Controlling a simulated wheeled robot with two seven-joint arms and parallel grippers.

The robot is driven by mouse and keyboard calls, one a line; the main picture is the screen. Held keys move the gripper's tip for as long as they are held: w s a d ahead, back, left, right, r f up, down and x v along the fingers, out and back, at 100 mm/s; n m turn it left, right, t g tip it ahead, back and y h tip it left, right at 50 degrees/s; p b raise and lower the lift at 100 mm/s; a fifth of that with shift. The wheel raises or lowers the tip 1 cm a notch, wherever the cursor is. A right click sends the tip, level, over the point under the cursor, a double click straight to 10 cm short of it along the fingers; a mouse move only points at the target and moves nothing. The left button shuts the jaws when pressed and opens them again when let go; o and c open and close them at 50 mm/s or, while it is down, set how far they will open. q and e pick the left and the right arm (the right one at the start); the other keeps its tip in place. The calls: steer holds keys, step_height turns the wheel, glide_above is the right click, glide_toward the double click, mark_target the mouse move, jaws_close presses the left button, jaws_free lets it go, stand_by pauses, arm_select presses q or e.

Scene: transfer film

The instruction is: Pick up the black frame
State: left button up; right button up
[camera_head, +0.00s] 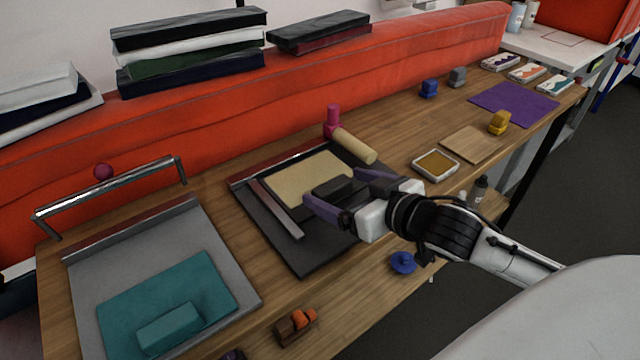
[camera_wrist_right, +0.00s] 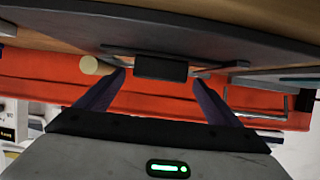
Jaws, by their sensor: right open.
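The black frame (camera_head: 268,222) lies on the wooden table around a pale yellow sheet (camera_head: 300,175); a grey metal bar lies along its left part. A black block (camera_head: 338,188), which looks like its handle, stands at its right part. My right gripper (camera_head: 333,187) has its purple fingers open, one on each side of this block. In the right wrist view the block (camera_wrist_right: 160,68) sits between the spread fingertips (camera_wrist_right: 160,78), with a gap visible on the right. Contact cannot be told. My gripper hides part of the frame's right side. My left gripper is not in view.
A grey board with a teal sheet (camera_head: 205,280) and a raised metal bar (camera_head: 110,190) is at left. A magenta-handled roller (camera_head: 354,146) lies behind the frame. A tray (camera_head: 435,165), blue knob (camera_head: 403,262) and orange-brown block (camera_head: 295,325) are nearby. A red padded wall runs behind.

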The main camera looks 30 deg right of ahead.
mark_target(331, 184)
steer(key=x, duration=0.4)
steer(key=shift+w, duration=0.1)
steer(key=shift+r, duration=0.1)
steer(key=c, duration=1.3)
